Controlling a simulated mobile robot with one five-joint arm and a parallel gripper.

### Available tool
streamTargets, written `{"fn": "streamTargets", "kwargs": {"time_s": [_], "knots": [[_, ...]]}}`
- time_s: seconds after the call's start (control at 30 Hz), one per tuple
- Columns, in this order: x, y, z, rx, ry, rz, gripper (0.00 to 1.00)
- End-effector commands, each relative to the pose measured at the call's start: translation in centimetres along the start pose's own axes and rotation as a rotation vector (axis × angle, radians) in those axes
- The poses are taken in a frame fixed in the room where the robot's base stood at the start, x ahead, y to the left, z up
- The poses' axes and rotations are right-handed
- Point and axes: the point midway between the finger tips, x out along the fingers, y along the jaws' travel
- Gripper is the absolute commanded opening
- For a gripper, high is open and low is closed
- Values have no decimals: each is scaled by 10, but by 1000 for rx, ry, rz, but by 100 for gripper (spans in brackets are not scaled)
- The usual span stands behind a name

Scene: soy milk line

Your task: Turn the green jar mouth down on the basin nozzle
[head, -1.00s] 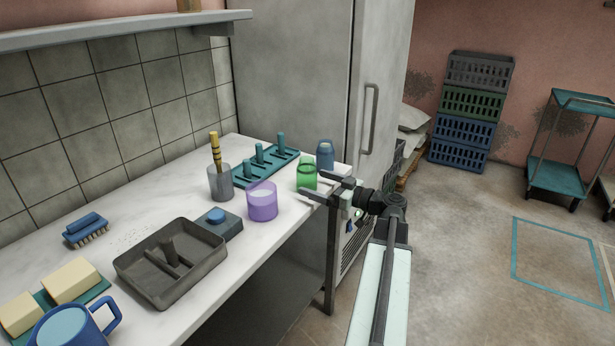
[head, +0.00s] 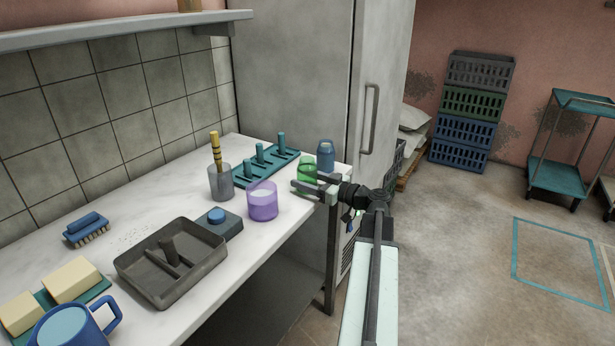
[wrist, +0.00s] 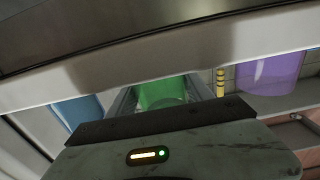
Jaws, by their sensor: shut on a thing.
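The green jar (head: 307,171) stands near the far right end of the counter. My gripper (head: 305,181) is shut on it, coming in from the right. The near finger hides part of the jar's lower side. In the wrist view the green jar (wrist: 160,92) sits between the two fingers. The grey basin (head: 205,272) is at the counter's front, well left of the jar. Its nozzle (head: 168,250), a short upright post, stands bare inside it.
A purple jar (head: 262,203) and a blue-buttoned box (head: 218,221) stand between jar and basin. A blue jar (head: 325,155) is just behind the green one. A teal peg rack (head: 240,181) and a brush cup (head: 221,184) are further back.

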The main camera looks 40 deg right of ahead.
Motion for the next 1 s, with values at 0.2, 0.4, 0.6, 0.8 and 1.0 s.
{"fn": "streamTargets", "kwargs": {"time_s": [0.2, 0.4, 0.6, 0.8, 1.0], "knots": [[0, 0, -13, 0, 0, 0, 30], [-1, 0, -38, 0, 0, 1, 30], [-1, 1, -61, 0, 0, 1, 30], [-1, 1, -84, 0, 0, 2, 30], [-1, 1, -107, 0, 0, 2, 30]]}}
